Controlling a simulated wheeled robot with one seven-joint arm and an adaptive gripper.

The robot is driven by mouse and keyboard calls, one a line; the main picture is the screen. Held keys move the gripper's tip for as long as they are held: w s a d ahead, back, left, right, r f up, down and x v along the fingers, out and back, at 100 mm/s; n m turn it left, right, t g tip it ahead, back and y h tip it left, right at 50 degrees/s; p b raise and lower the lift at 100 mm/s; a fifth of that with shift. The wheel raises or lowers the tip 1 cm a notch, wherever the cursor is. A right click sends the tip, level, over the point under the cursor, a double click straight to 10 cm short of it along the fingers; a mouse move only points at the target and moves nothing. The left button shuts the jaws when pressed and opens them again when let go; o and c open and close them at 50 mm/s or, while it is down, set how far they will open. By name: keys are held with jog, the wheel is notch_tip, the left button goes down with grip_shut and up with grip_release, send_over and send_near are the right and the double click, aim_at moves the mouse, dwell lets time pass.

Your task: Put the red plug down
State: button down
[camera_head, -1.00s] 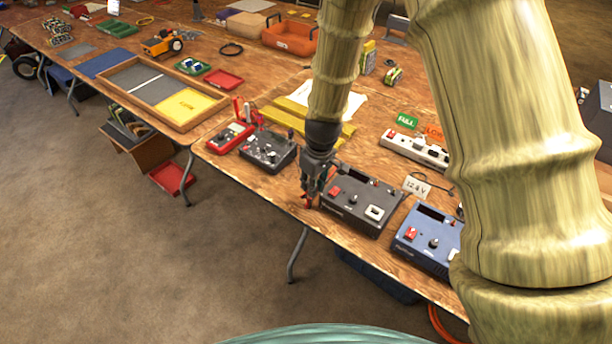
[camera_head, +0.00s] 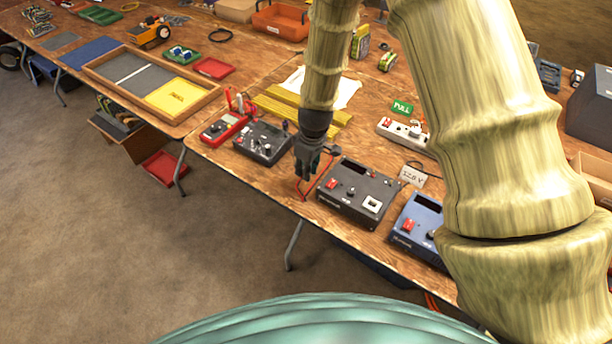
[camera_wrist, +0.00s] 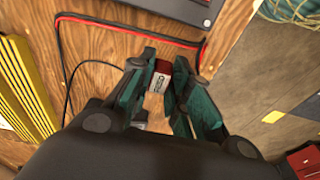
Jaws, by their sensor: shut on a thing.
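The red plug (camera_wrist: 162,76), a small red block with a white labelled face, sits between the fingertips of my gripper (camera_wrist: 160,90) in the wrist view. My gripper is shut on it. In the head view my gripper (camera_head: 306,172) points down over the front of the table, just left of the dark grey charger (camera_head: 345,196). The plug is hard to make out there. A red lead (camera_head: 302,188) shows by the fingers. I cannot tell whether the plug touches the table. The red and black lead (camera_wrist: 125,28) runs across the wood in the wrist view.
A smaller dark device (camera_head: 262,142) and a red meter (camera_head: 222,128) lie left of my gripper. A blue charger (camera_head: 418,228) stands right. Yellow strips (camera_head: 300,108) lie behind. The table's front edge is close, with open floor beyond.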

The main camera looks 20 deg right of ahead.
jog(key=shift+f+p, duration=0.4)
jog(key=shift+f, duration=1.6)
jog(key=shift+f, duration=0.2)
jog(key=c, duration=1.3)
grip_release()
jog(key=shift+r, duration=0.1)
jog(key=shift+s+d+r+b, duration=0.2)
jog(key=shift+r+b, duration=0.25)
jog(key=shift+r, duration=1.55)
jog(key=shift+s+d+r+b, duration=0.15)
jog(key=shift+r+b, duration=0.25)
jog(key=shift+r, duration=1.65)
jog(key=shift+s+d+r+b, duration=0.1)
jog(key=shift+s+r+b, duration=0.25)
jog(key=shift+r, duration=1.65)
jog(key=shift+w, duration=0.1)
